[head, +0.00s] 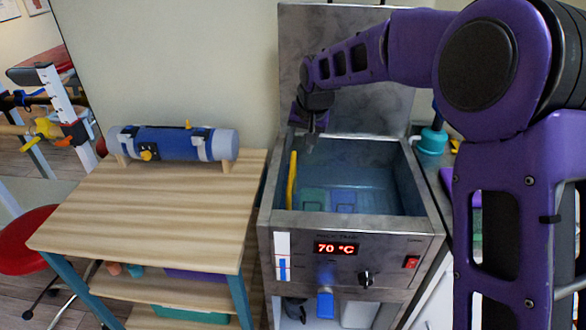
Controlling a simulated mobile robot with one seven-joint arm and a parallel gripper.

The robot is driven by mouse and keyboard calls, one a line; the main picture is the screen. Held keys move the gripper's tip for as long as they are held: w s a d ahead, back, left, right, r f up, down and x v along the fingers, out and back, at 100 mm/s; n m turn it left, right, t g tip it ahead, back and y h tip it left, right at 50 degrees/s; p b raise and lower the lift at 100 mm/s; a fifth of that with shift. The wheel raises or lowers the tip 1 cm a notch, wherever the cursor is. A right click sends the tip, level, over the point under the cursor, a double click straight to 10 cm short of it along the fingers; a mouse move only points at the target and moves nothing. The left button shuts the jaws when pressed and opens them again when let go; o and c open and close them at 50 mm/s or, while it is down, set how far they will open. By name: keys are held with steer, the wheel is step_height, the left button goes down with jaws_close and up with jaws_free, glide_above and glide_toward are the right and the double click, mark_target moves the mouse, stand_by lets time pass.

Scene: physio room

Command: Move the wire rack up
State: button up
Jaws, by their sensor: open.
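A grey metal tank (350,235) stands open, with its lid raised at the back. It holds blue-tinted water. A yellow upright bar (291,180) stands inside the tank against its left wall; it may be the wire rack's handle, but I cannot make out the wires. A green and a blue flat shape, one beside the other, show dimly under the water. My gripper (311,140) hangs over the tank's back left corner, fingers down, behind and above the yellow bar and apart from it. It is open and holds nothing I can see.
A wooden side table (150,210) stands left of the tank, mostly bare, with a blue cylinder (175,143) at its back. The raised lid (350,50) is close behind my gripper. A teal bottle (432,140) stands right of the tank. The tank display (336,248) reads 70 °C.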

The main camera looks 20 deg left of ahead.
mark_target(292, 171)
steer(key=x, duration=1.3)
steer(key=shift+b, duration=0.4)
jaws_close()
stand_by(0.6)
